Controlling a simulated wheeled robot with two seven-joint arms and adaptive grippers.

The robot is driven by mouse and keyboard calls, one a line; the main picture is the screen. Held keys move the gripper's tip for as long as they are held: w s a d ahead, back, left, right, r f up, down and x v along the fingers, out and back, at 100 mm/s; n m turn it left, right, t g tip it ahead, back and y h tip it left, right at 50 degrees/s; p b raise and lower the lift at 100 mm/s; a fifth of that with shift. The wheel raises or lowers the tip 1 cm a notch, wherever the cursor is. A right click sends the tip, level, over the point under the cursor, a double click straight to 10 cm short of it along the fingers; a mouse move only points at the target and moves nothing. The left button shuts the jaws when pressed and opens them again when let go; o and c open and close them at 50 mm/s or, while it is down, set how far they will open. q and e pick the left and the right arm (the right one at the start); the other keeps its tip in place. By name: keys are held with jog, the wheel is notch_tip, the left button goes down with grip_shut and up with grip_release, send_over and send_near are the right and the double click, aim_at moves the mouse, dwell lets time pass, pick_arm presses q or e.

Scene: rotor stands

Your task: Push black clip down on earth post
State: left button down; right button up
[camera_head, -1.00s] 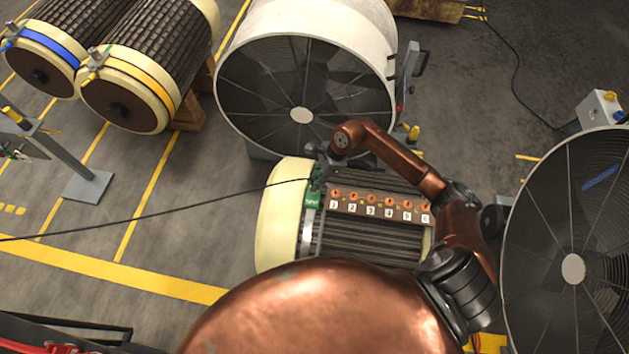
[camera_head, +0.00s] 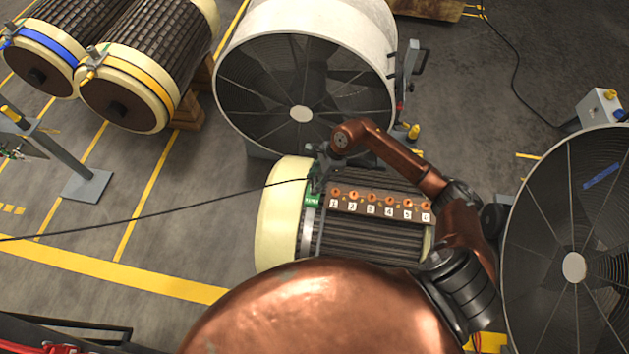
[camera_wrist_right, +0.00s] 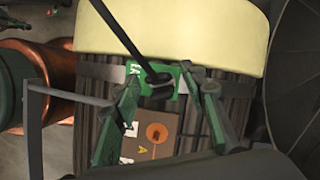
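The black clip (camera_wrist_right: 158,86) sits at the end of a black cable, over the green earth plate (camera_wrist_right: 183,78) on the rotor in the right wrist view. The earth post itself is hidden under or behind the clip. In the head view the green plate (camera_head: 312,201) is at the left end of the numbered terminal strip. My right gripper (camera_head: 322,176) is above it. In the wrist view the fingers of my right gripper (camera_wrist_right: 170,88) are spread on either side of the clip, with a gap visible on the right. My left gripper cannot be made out.
The rotor's terminal strip (camera_head: 380,208) lies right of the green plate, below my right arm. The black cable (camera_head: 160,212) runs off left. A large fan (camera_head: 300,80) stands behind and another (camera_head: 570,240) at the right. Two rotors (camera_head: 165,60) lie at the back left.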

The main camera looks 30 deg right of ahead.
jog(key=v, duration=1.2)
